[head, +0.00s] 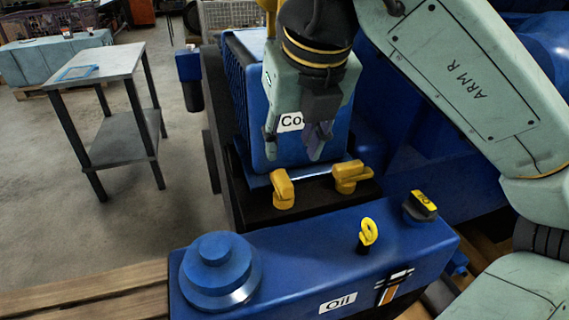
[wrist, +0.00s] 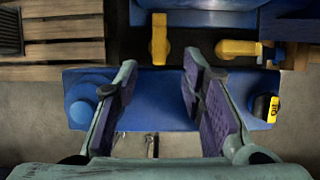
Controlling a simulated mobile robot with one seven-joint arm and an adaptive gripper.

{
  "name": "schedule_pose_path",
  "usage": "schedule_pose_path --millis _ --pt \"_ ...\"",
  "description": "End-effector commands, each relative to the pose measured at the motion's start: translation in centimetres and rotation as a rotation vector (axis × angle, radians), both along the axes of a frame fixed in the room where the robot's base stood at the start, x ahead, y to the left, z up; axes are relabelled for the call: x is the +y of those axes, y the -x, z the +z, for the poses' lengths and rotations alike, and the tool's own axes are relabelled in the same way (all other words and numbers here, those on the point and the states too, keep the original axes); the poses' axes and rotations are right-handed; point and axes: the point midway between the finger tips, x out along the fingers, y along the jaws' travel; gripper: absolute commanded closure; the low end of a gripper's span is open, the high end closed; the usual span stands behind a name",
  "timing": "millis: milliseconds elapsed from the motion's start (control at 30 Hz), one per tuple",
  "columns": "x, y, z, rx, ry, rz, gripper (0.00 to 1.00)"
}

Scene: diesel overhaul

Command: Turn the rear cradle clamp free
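Two yellow clamps sit on the dark rail between the two blue units. The left clamp (head: 283,190) has its handle lying across the rail, and it also shows in the wrist view (wrist: 158,40). The right clamp (head: 350,177) is turned along the rail, and it also shows in the wrist view (wrist: 238,48). I cannot tell which one is the rear clamp. My gripper (head: 294,148) is open and empty, above the clamps. In the wrist view its fingertips (wrist: 160,72) are wide apart, with the left clamp seen between and beyond them. Neither finger appears to touch a clamp.
A blue box labelled "Co…" (head: 246,105) stands behind the clamps, partly hidden by my gripper. In front is the blue oil unit (head: 290,265) with a round cap (head: 212,258), a yellow ring pull (head: 368,232) and a yellow-topped cap (head: 421,205). A side table (head: 92,63) stands left.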

Motion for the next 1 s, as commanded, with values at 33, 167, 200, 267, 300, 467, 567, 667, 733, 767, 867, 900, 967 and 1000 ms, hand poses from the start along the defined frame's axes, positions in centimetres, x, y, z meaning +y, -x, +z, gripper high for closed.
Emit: schedule_pose_path --millis 33,167,200,267,300,467,567,667,733,767,867,900,967,1000 --pt "0.2 -0.3 -0.7 0.002 -0.002 0.003 0.63" --pt "0.4 -1.2 -3.1 0.004 -0.002 0.004 0.63" --pt "0.6 -1.4 -3.8 0.003 -0.003 0.005 0.63" --pt "0.7 -1.9 -4.8 0.003 -0.002 0.004 0.63" --pt "0.8 -2.1 -5.4 0.003 -0.003 0.005 0.63" --pt "1.0 -2.9 -7.4 0.003 -0.002 0.004 0.63" --pt "1.1 -3.2 -8.1 0.001 -0.002 0.003 0.63" --pt "1.1 -3.3 -8.4 0.0 -0.001 0.004 0.63" --pt "1.2 -3.3 -8.5 0.0 -0.001 0.003 0.63" --pt "1.2 -3.3 -8.5 0.0 -0.001 0.003 0.63" --pt "1.2 -3.3 -8.5 0.0 -0.001 0.003 0.63" --pt "1.1 -3.3 -8.5 0.0 -0.001 0.003 0.64" --pt "1.1 -3.3 -8.5 0.0 -0.001 0.003 0.68" --pt "1.1 -3.3 -8.5 0.0 -0.001 0.003 0.71"
